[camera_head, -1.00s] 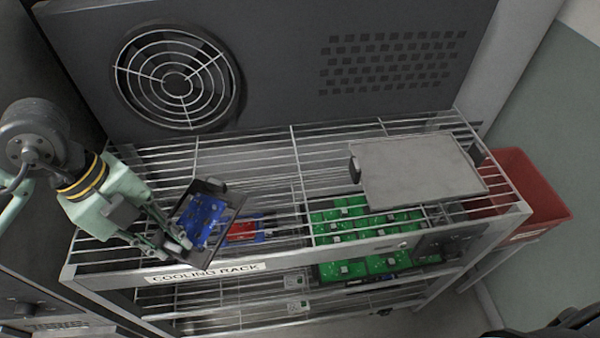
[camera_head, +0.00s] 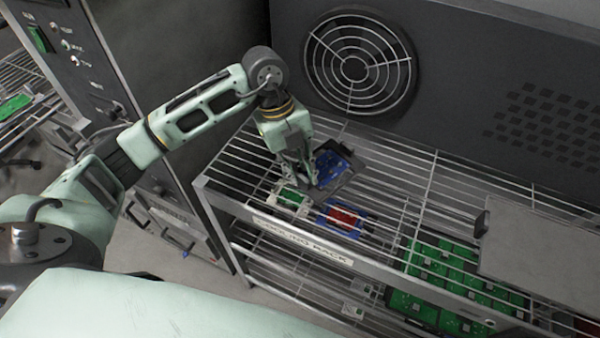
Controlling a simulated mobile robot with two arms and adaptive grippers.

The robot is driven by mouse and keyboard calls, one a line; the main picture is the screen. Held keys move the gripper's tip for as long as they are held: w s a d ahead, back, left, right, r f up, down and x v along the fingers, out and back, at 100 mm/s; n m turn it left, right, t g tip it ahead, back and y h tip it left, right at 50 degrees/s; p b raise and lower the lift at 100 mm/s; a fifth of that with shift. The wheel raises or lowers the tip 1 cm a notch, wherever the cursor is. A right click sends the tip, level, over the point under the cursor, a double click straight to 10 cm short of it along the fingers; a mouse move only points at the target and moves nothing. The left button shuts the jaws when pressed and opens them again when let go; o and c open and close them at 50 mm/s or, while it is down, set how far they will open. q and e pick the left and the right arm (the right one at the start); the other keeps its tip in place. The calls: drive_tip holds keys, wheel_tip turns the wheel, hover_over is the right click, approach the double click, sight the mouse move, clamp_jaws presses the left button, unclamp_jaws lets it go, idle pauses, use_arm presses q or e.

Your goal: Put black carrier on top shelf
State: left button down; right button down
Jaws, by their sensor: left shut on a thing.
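The black carrier (camera_head: 352,182) is a dark tray with a blue circuit board (camera_head: 332,166) in it. My left gripper (camera_head: 308,182) points down and is shut on the carrier's left side. The carrier is over the left part of the rack's top wire shelf (camera_head: 240,160) and looks tilted. I cannot tell whether it touches the wires. The fingers hide part of its left edge. My right gripper is out of view.
A green board (camera_head: 291,198) and a red-and-blue board (camera_head: 342,217) show near the front edge. Green boards (camera_head: 440,270) show below the wires at right. A grey plate (camera_head: 535,255) is on the top shelf's right. A dark fan panel (camera_head: 450,80) stands behind.

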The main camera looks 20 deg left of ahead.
use_arm(q)
drive_tip(key=shift+w+a+f, duration=0.1)
drive_tip(key=shift+w+f, duration=0.3)
wheel_tip(320, 180, down, 4)
drive_tip(key=shift+r+p, duration=0.15)
drive_tip(key=shift+p, duration=0.7)
drive_tip(key=c, duration=1.6)
unclamp_jaws()
drive_tip(key=shift+o, duration=0.2)
